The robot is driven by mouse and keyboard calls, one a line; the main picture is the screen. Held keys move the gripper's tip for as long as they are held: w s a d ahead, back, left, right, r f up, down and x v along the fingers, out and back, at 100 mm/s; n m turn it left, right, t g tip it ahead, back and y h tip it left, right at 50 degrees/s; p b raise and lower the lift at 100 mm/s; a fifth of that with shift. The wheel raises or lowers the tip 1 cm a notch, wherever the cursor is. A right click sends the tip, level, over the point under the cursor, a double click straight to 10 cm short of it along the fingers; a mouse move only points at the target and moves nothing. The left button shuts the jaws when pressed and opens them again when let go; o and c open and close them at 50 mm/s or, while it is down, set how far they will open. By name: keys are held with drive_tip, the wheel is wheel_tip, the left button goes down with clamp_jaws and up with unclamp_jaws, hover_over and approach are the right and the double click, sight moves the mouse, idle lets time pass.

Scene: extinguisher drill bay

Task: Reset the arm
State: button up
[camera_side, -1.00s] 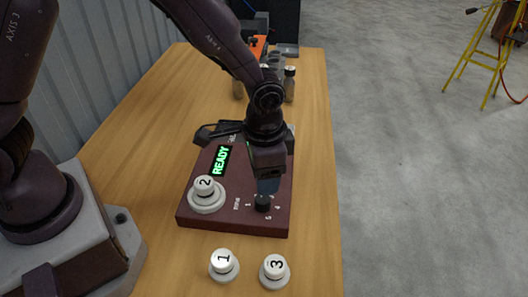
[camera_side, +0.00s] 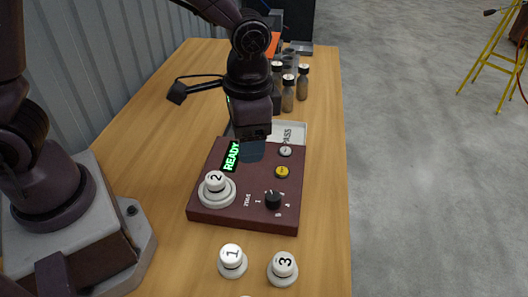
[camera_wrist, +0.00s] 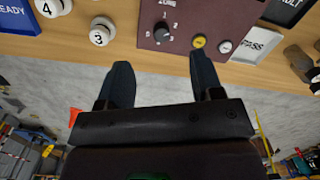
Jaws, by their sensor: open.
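My gripper (camera_side: 252,150) hangs above the back part of the maroon control box, with its fingers pointing down. In the wrist view my gripper (camera_wrist: 162,78) is open, its two dark fingers apart with nothing between them. The box (camera_side: 235,212) has a lit green READY display (camera_side: 231,156), a black numbered knob (camera_side: 273,200), a yellow button (camera_side: 282,171) and a small pale button (camera_side: 285,151). The knob also shows in the wrist view (camera_wrist: 162,33), clear of the fingers. A white weight marked 2 (camera_side: 215,185) sits on a round pale base on the box.
White pieces marked 1 (camera_side: 232,260) and 3 (camera_side: 283,268) stand on the wooden table (camera_side: 170,215) in front of the box. A PASS tray (camera_side: 296,131) lies behind it. Several dark-capped bottles (camera_side: 303,82) stand farther back. A yellow stand (camera_side: 495,65) is on the floor at right.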

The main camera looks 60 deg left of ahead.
drive_tip(key=s+a+r+n+t, duration=0.2)
drive_tip(key=s+a+r+t, duration=0.1)
drive_tip(key=s+a+r, duration=0.2)
drive_tip(key=s+a+r+n+t, duration=0.2)
drive_tip(key=s+a+r, duration=0.3)
drive_tip(key=r, duration=0.4)
drive_tip(key=shift+s+a+r+t+h, duration=0.15)
drive_tip(key=shift+s+r+t+h, duration=0.15)
drive_tip(key=shift+s+t, duration=0.15)
